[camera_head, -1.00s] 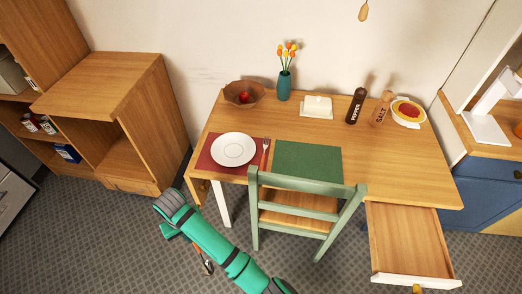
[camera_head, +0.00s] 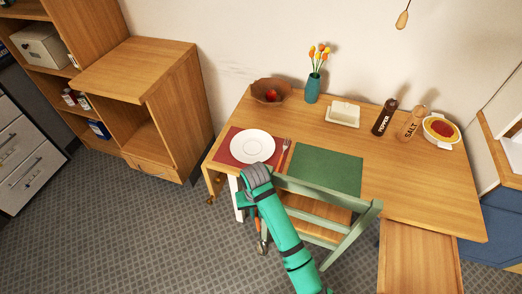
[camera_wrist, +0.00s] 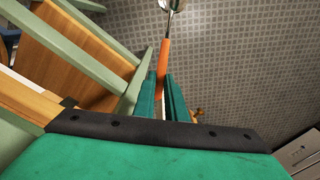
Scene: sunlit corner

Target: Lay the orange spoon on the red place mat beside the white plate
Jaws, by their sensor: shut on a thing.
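The orange spoon (camera_wrist: 164,62) has an orange handle and a metal bowl. My gripper (camera_wrist: 163,85) is shut on its handle, with the bowl end sticking out past the fingers. In the head view the spoon's metal end (camera_head: 262,246) hangs low in front of the table, beside the green chair. My gripper is largely hidden by my arm there. The red place mat (camera_head: 226,153) lies at the table's left front. The white plate (camera_head: 252,146) sits on it. A fork (camera_head: 283,153) with an orange handle lies right of the plate.
A green chair (camera_head: 330,205) stands at the table's front, just right of my arm. A green mat (camera_head: 327,172) lies right of the red one. A bowl (camera_head: 271,92), a vase (camera_head: 313,88), a butter dish (camera_head: 343,114) and shakers stand farther back. An open drawer (camera_head: 418,260) juts out at right.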

